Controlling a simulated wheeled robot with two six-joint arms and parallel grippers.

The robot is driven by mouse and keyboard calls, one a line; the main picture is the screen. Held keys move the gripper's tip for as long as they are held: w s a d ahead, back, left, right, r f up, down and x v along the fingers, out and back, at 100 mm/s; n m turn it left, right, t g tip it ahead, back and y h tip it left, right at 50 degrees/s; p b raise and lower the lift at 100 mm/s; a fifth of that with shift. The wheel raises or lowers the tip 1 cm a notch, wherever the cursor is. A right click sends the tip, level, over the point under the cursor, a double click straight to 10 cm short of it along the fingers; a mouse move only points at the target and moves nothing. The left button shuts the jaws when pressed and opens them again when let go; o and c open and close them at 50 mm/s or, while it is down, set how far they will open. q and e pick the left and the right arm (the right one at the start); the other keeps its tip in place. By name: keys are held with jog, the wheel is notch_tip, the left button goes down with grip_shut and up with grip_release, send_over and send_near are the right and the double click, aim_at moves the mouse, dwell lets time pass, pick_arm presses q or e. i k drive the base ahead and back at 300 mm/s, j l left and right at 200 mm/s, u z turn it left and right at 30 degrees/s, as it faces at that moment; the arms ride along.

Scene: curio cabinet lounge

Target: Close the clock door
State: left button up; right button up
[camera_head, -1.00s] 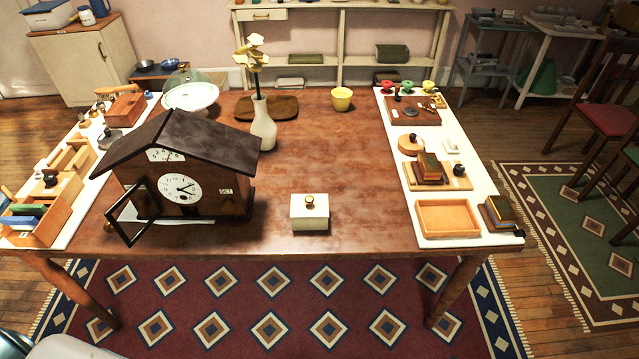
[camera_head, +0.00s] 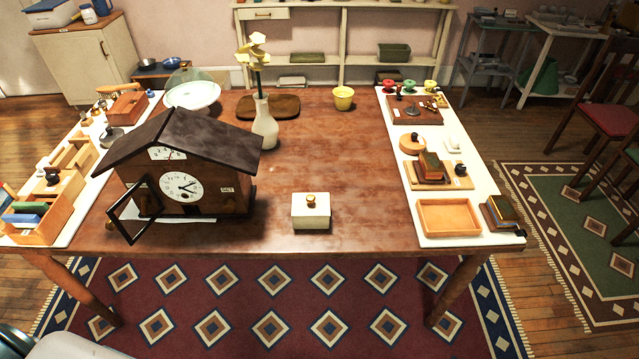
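A house-shaped wooden clock (camera_head: 205,205) with a dark pitched roof stands at the left front of the table. Its front carries a round white dial (camera_head: 181,186) and a smaller dial above it. The clock door (camera_head: 116,213), a dark square frame, stands open, swung out to the left and towards me near the table's front edge. The dial is uncovered. Neither of my grippers shows in the head view.
A white box with a knob (camera_head: 311,211) stands on the table right of the clock. A white vase with yellow flowers (camera_head: 265,125) stands behind the clock. White side strips hold trays (camera_head: 449,232) and small items. The table's middle is clear.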

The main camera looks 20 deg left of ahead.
aim_at(113, 224)
jog(key=j+z, duration=0.1)
jog(key=j, duration=0.4)
jog(key=j+z, duration=0.15)
jog(key=j, duration=0.4)
jog(key=j+z, duration=0.1)
jog(key=j, duration=0.4)
jog(key=k+j+z, duration=0.15)
jog(key=j, duration=0.35)
jog(key=k+j+z, duration=0.1)
jog(key=j, duration=0.4)
jog(key=k+j+z, duration=0.15)
jog(key=j, duration=0.35)
jog(key=k+j+z, duration=0.1)
jog(key=j, duration=0.4)
jog(key=k+j+z, duration=0.1)
jog(key=j, duration=0.4)
jog(key=k+j, duration=0.35)
jog(key=j, duration=0.15)
jog(key=k+j+z, duration=0.15)
jog(key=k+j, duration=0.25)
jog(key=j, duration=0.1)
